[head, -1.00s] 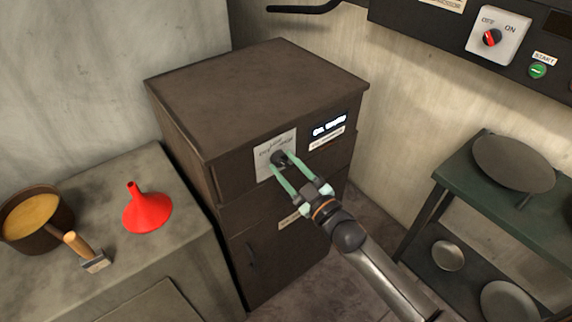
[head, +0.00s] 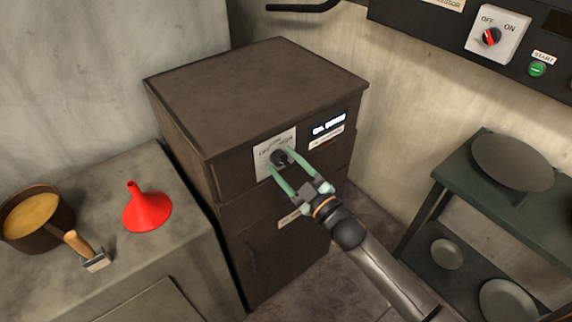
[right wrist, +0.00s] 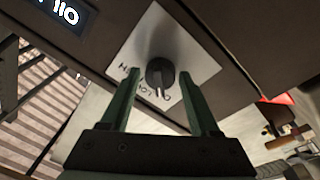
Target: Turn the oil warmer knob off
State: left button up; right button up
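The oil warmer (head: 250,95) is a dark brown cabinet in the middle of the head view. Its black knob (head: 279,157) sits on a white label plate (head: 263,169) on the front. In the right wrist view the knob (right wrist: 161,76) has a light pointer line toward the lettering on the plate (right wrist: 190,50). My right gripper (head: 280,160) is in front of the plate with its green fingers spread either side of the knob. In the right wrist view the fingers (right wrist: 160,82) are apart, with gaps to the knob. My left gripper is not in view.
A display (head: 329,124) is right of the knob. A counter at left holds a red funnel (head: 147,207), a pot (head: 35,215) and a wooden-handled brush (head: 84,251). A green shelf (head: 460,180) with plates stands right. A control panel (head: 498,35) is above it.

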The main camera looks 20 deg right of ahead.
jog(key=shift+o, duration=0.9)
jog(key=shift+s+f, duration=0.1)
jog(key=shift+s, duration=0.05)
jog(key=v, duration=1.2)
jog(key=shift+b, duration=0.45)
jog(key=shift+s+d, duration=0.1)
jog(key=s+a+f+m+g+h+p, duration=0.1)
jog(key=s+f+m+g, duration=0.3)
jog(key=f, duration=0.5)
jog(key=s+a+f+m+g+h+p, duration=0.2)
jog(key=s+f+m+g+h, duration=0.1)
jog(key=s+f, duration=0.6)
jog(key=shift+s+m+g, duration=0.35)
jog(key=shift+m+g, duration=0.55)
jog(key=shift+m, duration=0.1)
jog(key=shift+a, duration=0.15)
